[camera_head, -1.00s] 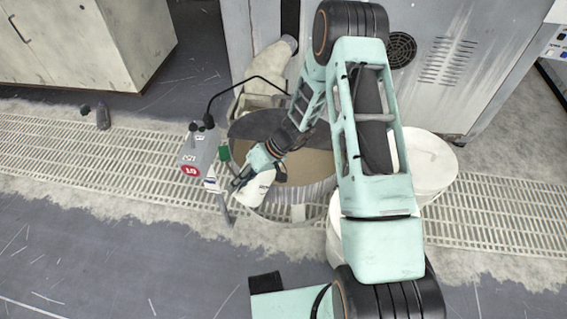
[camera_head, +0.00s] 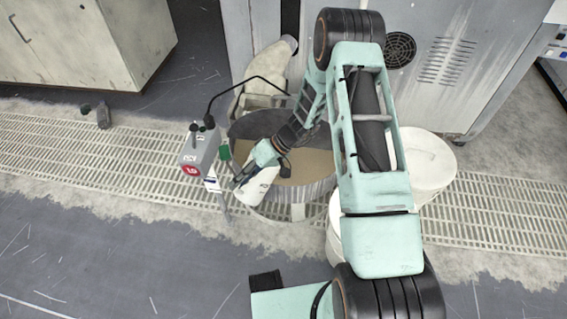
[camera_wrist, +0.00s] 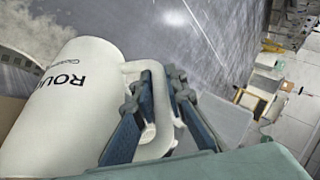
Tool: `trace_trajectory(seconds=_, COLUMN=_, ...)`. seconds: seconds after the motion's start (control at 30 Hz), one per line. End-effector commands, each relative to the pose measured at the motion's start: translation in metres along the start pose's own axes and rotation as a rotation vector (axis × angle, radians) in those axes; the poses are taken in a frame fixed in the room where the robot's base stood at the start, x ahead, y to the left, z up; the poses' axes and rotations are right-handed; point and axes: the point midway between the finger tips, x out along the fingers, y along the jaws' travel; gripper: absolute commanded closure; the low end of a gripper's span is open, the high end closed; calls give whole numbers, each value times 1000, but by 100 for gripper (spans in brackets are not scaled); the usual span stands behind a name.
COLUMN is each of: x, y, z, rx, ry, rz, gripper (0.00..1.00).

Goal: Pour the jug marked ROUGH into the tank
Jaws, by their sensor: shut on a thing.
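The white jug marked ROUGH (camera_wrist: 85,90) fills the left of the wrist view, its lettering running steeply. My gripper (camera_wrist: 160,105) is shut on the jug's handle. In the head view my gripper (camera_head: 255,166) holds the jug (camera_head: 258,186) tilted at the near left rim of the round tank (camera_head: 305,190). The tank holds a tan, flat-looking content, partly covered by a dark half lid. I cannot see the jug's mouth clearly or whether anything flows from it.
A grey control box (camera_head: 199,150) with a red label stands on a post just left of the jug. White drums (camera_head: 428,165) stand right of the tank, partly behind my arm. A small dark bottle (camera_head: 103,115) stands on the floor grating at left. A large grey machine (camera_head: 440,60) is behind.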

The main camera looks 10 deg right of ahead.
Motion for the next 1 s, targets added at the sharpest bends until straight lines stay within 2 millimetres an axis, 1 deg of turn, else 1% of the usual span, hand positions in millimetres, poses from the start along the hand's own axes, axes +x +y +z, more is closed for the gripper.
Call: trace_trajectory(seconds=1.0, x=-9, y=-1, z=-5, rx=29, ry=1, rz=-76, gripper=100)
